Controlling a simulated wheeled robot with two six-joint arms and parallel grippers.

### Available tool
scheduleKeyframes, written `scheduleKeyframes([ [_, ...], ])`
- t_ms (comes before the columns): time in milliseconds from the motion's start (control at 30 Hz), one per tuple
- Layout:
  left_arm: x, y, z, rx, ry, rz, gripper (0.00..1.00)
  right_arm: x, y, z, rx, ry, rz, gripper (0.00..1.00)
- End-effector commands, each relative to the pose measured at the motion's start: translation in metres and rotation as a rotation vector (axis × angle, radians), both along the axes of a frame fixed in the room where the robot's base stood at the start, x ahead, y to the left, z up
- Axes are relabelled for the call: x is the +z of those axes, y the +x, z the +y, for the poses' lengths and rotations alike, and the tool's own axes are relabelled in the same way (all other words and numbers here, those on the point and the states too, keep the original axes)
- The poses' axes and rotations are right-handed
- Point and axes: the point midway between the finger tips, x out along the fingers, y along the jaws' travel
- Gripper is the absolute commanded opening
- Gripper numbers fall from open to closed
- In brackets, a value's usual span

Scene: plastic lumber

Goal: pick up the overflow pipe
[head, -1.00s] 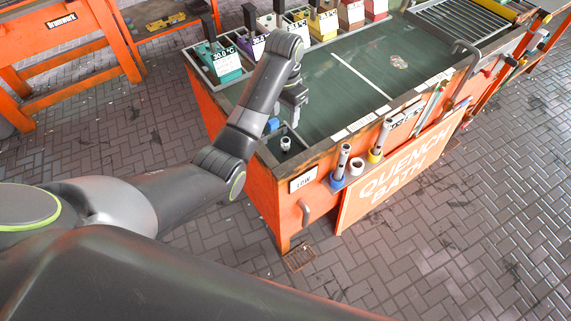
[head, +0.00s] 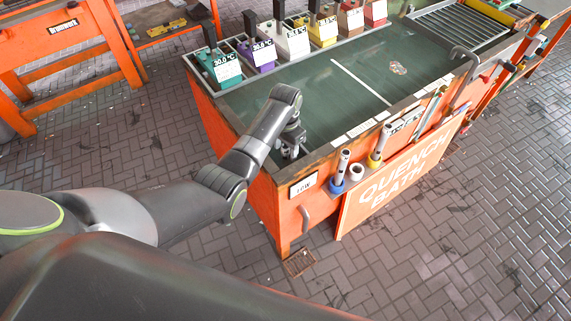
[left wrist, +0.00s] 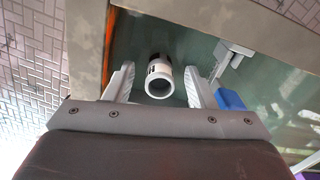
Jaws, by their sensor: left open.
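The overflow pipe (left wrist: 159,76) is a short white tube with a dark band, standing in the near left corner of the quench bath (head: 330,85). In the left wrist view its round open end faces the camera and it lies between the two fingers, with a gap on each side. My left gripper (head: 291,150) is open and points down over that corner; it also shows in the left wrist view (left wrist: 158,88). In the head view the gripper hides most or all of the pipe. My right gripper is not in view.
Several coloured boxes with temperature labels line the bath's back edge, a teal box (head: 217,66) nearest. A blue part (left wrist: 230,99) and a grey fitting (left wrist: 230,58) lie near the right finger. Grey tubes (head: 341,165) stand in holders along the orange front.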

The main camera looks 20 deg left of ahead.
Motion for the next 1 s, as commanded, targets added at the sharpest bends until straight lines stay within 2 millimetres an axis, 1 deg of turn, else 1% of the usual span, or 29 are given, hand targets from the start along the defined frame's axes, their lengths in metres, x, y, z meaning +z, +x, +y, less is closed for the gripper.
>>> scheduleKeyframes([
  [100,-0.0049,-0.0002,-0.0001,0.000,0.000,0.000,0.50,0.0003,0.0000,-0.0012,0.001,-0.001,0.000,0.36],
  [300,-0.0051,-0.0001,-0.0002,0.000,0.000,-0.001,0.50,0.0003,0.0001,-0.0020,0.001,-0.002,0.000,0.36],
  [600,-0.0049,-0.0001,-0.0002,0.000,0.000,0.000,0.11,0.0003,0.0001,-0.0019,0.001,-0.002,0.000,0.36],
  [700,-0.0048,-0.0001,-0.0002,0.000,0.000,0.000,0.00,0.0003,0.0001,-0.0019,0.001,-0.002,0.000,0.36],
  [1000,-0.0036,0.0001,-0.0002,0.000,0.000,-0.001,0.00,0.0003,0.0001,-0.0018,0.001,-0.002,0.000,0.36],
])
